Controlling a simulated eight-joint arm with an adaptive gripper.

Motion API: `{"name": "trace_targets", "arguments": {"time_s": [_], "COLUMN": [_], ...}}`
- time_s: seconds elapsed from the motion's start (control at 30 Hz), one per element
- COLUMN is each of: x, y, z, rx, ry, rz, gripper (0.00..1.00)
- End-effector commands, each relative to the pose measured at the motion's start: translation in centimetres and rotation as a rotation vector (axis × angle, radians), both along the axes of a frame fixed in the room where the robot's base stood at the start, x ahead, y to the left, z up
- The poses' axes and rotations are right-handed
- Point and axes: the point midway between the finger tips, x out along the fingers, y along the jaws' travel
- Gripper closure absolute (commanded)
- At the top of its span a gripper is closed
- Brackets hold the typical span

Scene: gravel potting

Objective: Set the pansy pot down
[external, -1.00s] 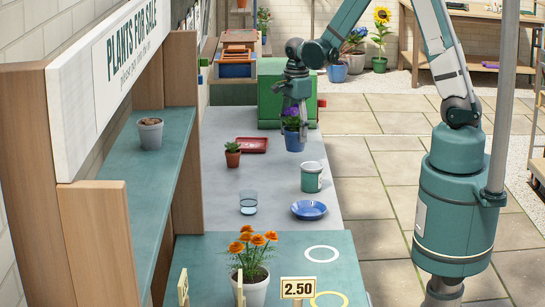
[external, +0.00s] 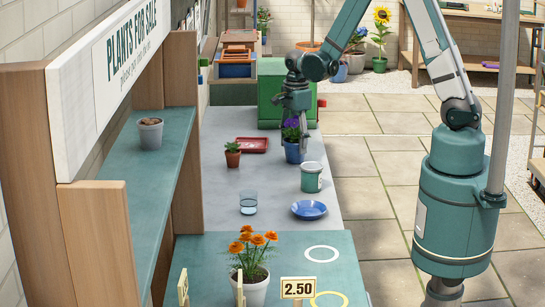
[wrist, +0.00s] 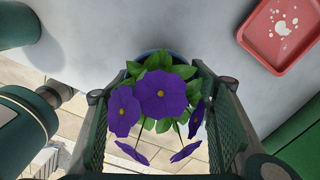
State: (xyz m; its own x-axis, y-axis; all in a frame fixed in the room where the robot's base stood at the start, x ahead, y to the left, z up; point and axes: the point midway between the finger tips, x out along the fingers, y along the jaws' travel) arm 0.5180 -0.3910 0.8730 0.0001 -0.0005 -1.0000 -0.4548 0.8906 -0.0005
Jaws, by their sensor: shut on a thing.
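The pansy pot (external: 293,153) is blue, with purple flowers and green leaves. It is upright at the right side of the grey bench top (external: 225,185) in the external view. I cannot tell whether its base touches the surface. My gripper (external: 295,137) points down over it and is shut on it. In the wrist view the purple pansy (wrist: 160,95) fills the space between my two fingers (wrist: 165,125). Only a bit of blue rim (wrist: 150,52) shows there; leaves and flowers hide the rest.
A red tray (external: 252,145) and a small potted plant (external: 233,155) stand to the left. A green-and-white tin (external: 311,177), blue saucer (external: 309,210) and glass (external: 248,203) stand nearer the camera. A green crate (external: 271,93) is behind. The bench edge is close on the right.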

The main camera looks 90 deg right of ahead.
Motion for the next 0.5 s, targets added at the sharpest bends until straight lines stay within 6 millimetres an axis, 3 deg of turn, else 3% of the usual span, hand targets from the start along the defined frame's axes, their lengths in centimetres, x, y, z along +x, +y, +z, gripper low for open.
{"name": "trace_targets", "arguments": {"time_s": [0.47, 0.5], "x": [0.00, 0.00], "y": [0.00, 0.00], "z": [-0.44, -0.43], "rx": [0.000, 0.000], "ry": [0.000, 0.000], "rz": [0.000, 0.000], "gripper": [0.67, 0.44]}}
